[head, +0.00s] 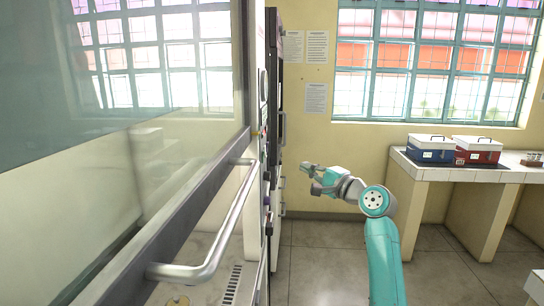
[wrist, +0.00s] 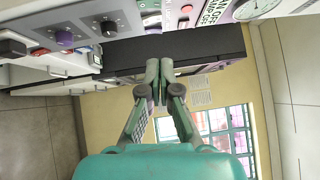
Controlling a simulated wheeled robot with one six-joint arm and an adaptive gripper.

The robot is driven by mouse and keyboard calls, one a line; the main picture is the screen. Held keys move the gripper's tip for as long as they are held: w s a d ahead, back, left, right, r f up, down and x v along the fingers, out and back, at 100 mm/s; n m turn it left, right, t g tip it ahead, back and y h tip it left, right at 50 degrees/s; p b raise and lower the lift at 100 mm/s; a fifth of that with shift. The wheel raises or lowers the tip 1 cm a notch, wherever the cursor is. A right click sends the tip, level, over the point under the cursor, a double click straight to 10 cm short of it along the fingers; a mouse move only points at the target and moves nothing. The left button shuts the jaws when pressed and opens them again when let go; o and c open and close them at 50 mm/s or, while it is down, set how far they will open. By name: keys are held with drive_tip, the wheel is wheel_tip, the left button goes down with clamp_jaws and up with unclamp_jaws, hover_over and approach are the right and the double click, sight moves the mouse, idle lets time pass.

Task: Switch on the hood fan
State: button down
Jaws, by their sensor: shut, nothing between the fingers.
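The hood (head: 190,215) fills the left of the head view, with its glass sash and a long metal handle (head: 215,235). Its control panel (head: 264,140) shows only edge-on there. I cannot tell which control is for the fan. My gripper (head: 306,172) is shut and empty, to the right of the panel; its closed fingertips also show in the wrist view (wrist: 159,68).
A bench (head: 400,165) at the right holds a blue box (head: 431,150) and a red box (head: 477,151). The floor (head: 330,260) between hood and bench is clear.

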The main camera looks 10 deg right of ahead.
approach(263, 150)
drive_tip(key=w+d, duration=0.1)
drive_tip(key=w, duration=0.1)
drive_tip(key=shift+w+a+r, duration=0.15)
drive_tip(key=shift+w+a, duration=0.05)
drive_tip(key=shift+a, duration=0.35)
drive_tip(key=shift+w+a+r, duration=0.15)
drive_tip(key=shift+w+a, duration=0.1)
drive_tip(key=shift+a, duration=0.3)
drive_tip(key=shift+w+a+r, duration=0.15)
drive_tip(key=shift+w+a, duration=0.05)
drive_tip(key=shift+a, duration=0.35)
drive_tip(key=shift+a, duration=0.1)
